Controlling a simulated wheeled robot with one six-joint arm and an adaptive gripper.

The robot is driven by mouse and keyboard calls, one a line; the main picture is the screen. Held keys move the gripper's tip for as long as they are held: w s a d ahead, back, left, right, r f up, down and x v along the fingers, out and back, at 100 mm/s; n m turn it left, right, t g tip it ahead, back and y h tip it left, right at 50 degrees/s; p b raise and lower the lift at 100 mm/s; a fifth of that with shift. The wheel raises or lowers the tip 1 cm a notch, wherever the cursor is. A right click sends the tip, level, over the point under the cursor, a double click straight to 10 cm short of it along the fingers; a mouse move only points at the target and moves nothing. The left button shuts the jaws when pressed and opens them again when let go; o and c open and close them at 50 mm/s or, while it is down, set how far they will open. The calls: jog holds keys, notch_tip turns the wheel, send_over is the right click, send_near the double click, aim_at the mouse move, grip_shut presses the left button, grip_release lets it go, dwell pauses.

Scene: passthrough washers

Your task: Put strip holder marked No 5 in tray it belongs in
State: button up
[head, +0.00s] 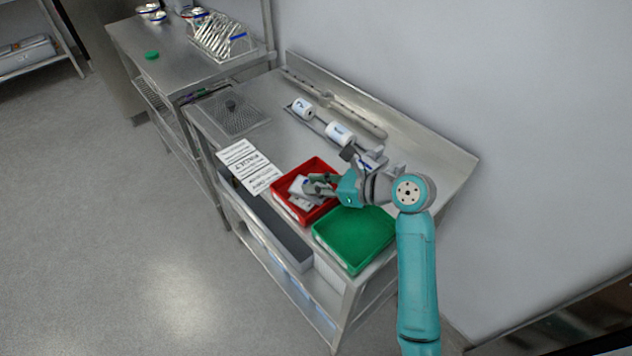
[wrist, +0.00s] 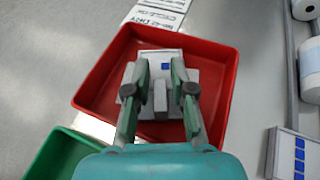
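A white and grey strip holder (head: 297,187) is inside the red tray (head: 279,192). In the wrist view the holder (wrist: 165,56) shows one blue square between my fingertips, and the red tray (wrist: 222,90) surrounds it. No number on it is readable. My gripper (head: 313,183) is over the red tray with its fingers at the holder; it also shows in the wrist view (wrist: 160,72). The fingers are partly apart, with a grey post between them. Whether they press on the holder is unclear. The green tray (head: 352,238) beside it is empty.
Another strip holder with several blue squares (wrist: 290,155) lies right of the red tray. Printed sheets (head: 248,167) lie left of the trays. A rack (head: 222,38) stands on the far table. The table's front edge is close to both trays.

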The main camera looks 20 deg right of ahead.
jog(key=shift+r, duration=0.1)
jog(key=shift+r, duration=0.25)
jog(key=v, duration=1.2)
jog(key=shift+s+a, duration=0.1)
